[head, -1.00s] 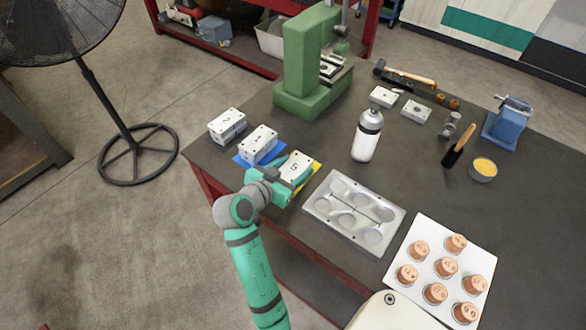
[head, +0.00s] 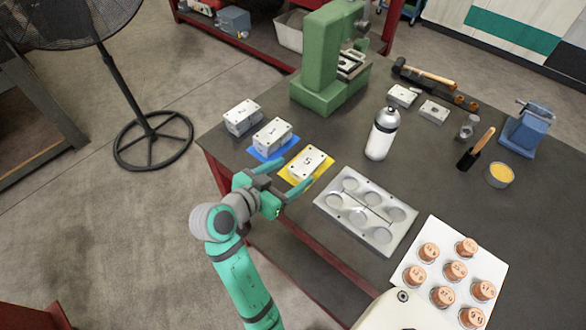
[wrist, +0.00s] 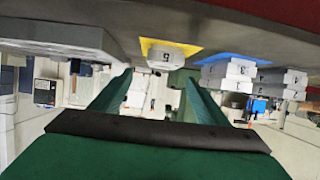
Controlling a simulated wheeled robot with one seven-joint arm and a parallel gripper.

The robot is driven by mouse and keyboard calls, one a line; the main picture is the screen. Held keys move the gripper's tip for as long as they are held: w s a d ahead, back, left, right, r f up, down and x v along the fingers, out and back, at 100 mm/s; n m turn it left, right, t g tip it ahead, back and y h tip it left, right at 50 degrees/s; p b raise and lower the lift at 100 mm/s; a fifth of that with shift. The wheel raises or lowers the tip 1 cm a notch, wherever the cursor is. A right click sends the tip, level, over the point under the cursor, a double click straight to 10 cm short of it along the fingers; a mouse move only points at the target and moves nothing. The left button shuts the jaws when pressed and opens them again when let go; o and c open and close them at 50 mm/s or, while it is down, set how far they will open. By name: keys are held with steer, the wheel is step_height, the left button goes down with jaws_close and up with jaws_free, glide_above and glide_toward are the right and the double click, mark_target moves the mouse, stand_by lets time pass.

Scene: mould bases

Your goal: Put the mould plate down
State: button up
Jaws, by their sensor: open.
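The mould plate marked 5 (head: 307,164) lies flat on the yellow mat (head: 325,171) near the table's left front edge. My gripper (head: 282,177) is open and empty, its fingers apart on the front side of that plate. In the wrist view the plate (wrist: 166,57) shows upside down between and beyond the two green fingers (wrist: 150,88), on the yellow mat (wrist: 190,49). A plate marked 1 (head: 272,136) sits on the blue mat (head: 289,149), stacked on another. A plate marked 2 (head: 242,115) stands behind it on another plate.
A grey mould tray with round cavities (head: 368,212) stands just right of the yellow mat. A white board (head: 462,238) with several copper-coloured pieces is further right. A bottle (head: 382,134) and a green press (head: 330,65) stand behind.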

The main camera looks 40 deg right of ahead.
steer(key=v, duration=0.2)
steer(key=shift+w+a, duration=0.2)
steer(key=shift+a, duration=0.3)
steer(key=shift+w, duration=0.15)
